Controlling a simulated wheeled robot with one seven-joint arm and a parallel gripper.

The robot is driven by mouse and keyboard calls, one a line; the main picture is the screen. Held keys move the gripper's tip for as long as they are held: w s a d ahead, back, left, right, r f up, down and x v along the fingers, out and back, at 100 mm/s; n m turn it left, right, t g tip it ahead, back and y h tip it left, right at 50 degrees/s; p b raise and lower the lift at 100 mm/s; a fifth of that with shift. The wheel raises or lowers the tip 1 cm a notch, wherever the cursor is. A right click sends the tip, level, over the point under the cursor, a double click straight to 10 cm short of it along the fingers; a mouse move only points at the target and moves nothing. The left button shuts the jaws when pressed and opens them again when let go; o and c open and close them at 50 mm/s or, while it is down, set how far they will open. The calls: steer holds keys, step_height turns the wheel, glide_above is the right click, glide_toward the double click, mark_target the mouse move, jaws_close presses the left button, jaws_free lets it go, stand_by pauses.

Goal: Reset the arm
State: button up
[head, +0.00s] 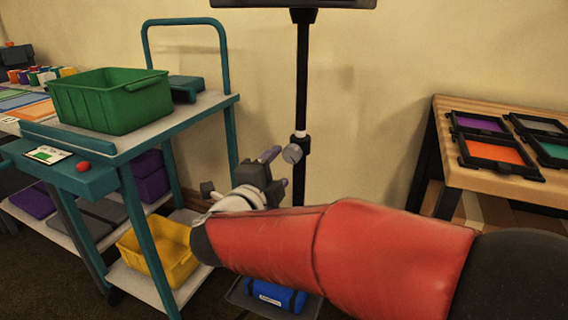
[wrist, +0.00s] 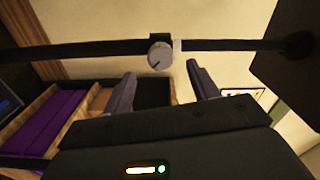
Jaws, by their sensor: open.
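My gripper (head: 277,168) is at the end of my red-sleeved arm, held out in front of the black stand pole (head: 302,75) between the cart and the wooden table. In the wrist view, its two grey fingers (wrist: 158,88) stand apart with nothing between them. The stand's grey knob (wrist: 160,54) shows just beyond the fingertips. Whether a finger touches the knob or pole cannot be told. My forearm hides part of the floor and the stand's lower part.
A teal cart (head: 192,108) at left carries a green bin (head: 112,112); a yellow bin (head: 165,262) sits on its lower shelf. A blue case (head: 275,296) lies low under my arm. A wooden table (head: 450,155) with framed coloured panels stands at right.

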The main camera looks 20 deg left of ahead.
steer(key=shift+s, duration=0.9)
